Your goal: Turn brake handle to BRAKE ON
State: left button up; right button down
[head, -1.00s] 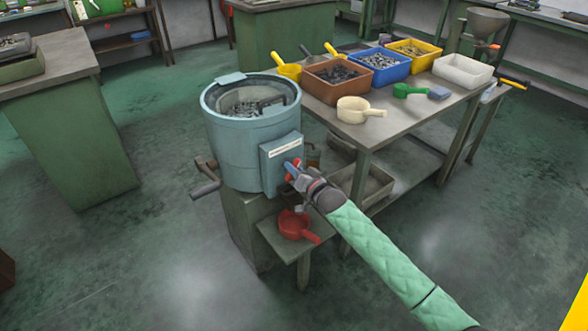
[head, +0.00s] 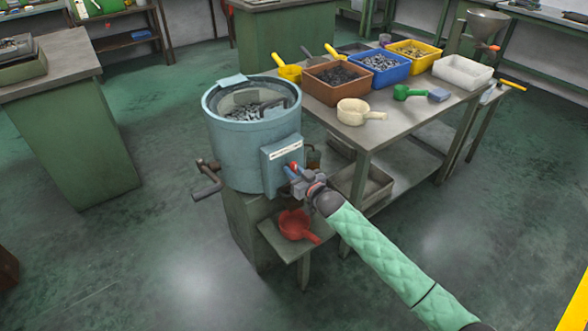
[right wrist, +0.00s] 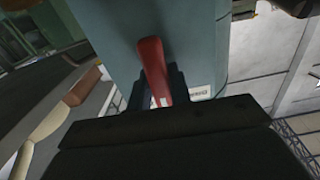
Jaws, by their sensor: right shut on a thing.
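The brake handle (right wrist: 154,72) is a red lever on the front box (head: 281,160) of a blue-grey round drum machine (head: 240,145). My right gripper (head: 298,182) is at the box and shut on the handle. In the right wrist view the red lever runs between the dark fingers (right wrist: 157,95) of that gripper. The box carries a white label whose words are too small to read. In the head view the gripper hides most of the handle. My left gripper is not in view.
A red scoop (head: 296,225) lies on a small shelf below the gripper. A grey crank (head: 207,180) sticks out at the drum's left. A metal table (head: 400,128) with colored bins and a cream scoop (head: 355,112) stands at the right. The floor in front is clear.

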jog(key=n+p, duration=0.1)
jog(key=n, duration=0.3)
jog(key=shift+s+a, duration=0.1)
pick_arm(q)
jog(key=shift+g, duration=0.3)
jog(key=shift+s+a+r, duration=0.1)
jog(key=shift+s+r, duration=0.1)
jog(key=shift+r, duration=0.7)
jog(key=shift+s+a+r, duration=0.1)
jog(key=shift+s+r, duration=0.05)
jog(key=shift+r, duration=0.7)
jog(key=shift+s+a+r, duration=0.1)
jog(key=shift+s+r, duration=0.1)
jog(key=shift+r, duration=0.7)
pick_arm(e)
jog(key=shift+n, duration=1.1)
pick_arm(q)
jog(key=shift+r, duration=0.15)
pick_arm(e)
jog(key=shift+f, duration=0.1)
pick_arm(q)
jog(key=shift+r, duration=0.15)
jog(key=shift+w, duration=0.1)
pick_arm(e)
jog(key=c, duration=1.3)
grip_release()
